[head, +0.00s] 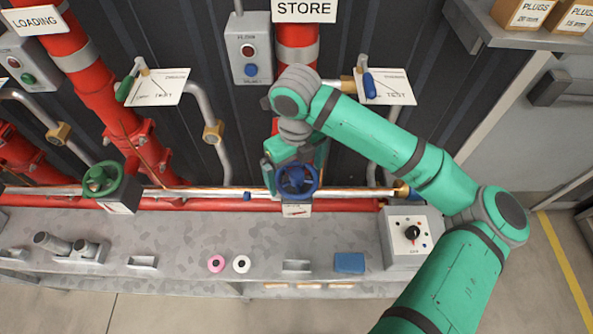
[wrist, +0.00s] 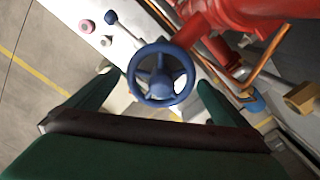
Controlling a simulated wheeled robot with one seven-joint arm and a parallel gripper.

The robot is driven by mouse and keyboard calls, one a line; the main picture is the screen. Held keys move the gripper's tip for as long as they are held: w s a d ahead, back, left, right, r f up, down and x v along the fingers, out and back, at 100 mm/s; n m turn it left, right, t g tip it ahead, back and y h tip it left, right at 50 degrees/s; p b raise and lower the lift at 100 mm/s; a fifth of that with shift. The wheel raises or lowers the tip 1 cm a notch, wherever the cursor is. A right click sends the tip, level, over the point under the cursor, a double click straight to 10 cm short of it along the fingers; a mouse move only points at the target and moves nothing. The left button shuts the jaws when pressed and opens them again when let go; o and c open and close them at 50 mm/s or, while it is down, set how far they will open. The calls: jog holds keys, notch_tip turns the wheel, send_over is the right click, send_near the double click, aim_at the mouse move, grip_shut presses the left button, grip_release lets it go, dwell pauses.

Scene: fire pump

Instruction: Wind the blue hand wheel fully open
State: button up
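The blue hand wheel (head: 297,181) is mounted on the horizontal pipe in the middle of the head view, above a small white tag. In the wrist view the blue wheel (wrist: 161,75) is seen face-on, with its spokes and hub visible. My gripper (head: 292,164) is at the wheel, coming from above. In the wrist view my gripper (wrist: 159,84) is open, with one finger on each side of the wheel. I see gaps between the fingers and the rim, and nothing is gripped. How far the wheel is turned cannot be told.
A green hand wheel (head: 102,179) is on the same pipe to the left. A grey bench (head: 190,240) below holds a pink ring (head: 216,263), a white ring (head: 241,264), a blue block (head: 349,262) and a dial box (head: 409,236). Red pipes (head: 90,75) stand behind.

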jog(key=m, duration=0.6)
jog(key=shift+w, duration=0.1)
jog(key=m, duration=0.5)
jog(key=shift+m, duration=0.3)
jog(key=m, duration=0.6)
jog(key=shift+d, duration=0.1)
jog(key=m, duration=0.6)
jog(key=c, duration=1)
jog(key=n, duration=0.5)
jog(key=shift+w, duration=0.1)
jog(key=shift+c, duration=0.2)
jog(key=shift+n, duration=1.3)
jog(key=shift+w, duration=0.1)
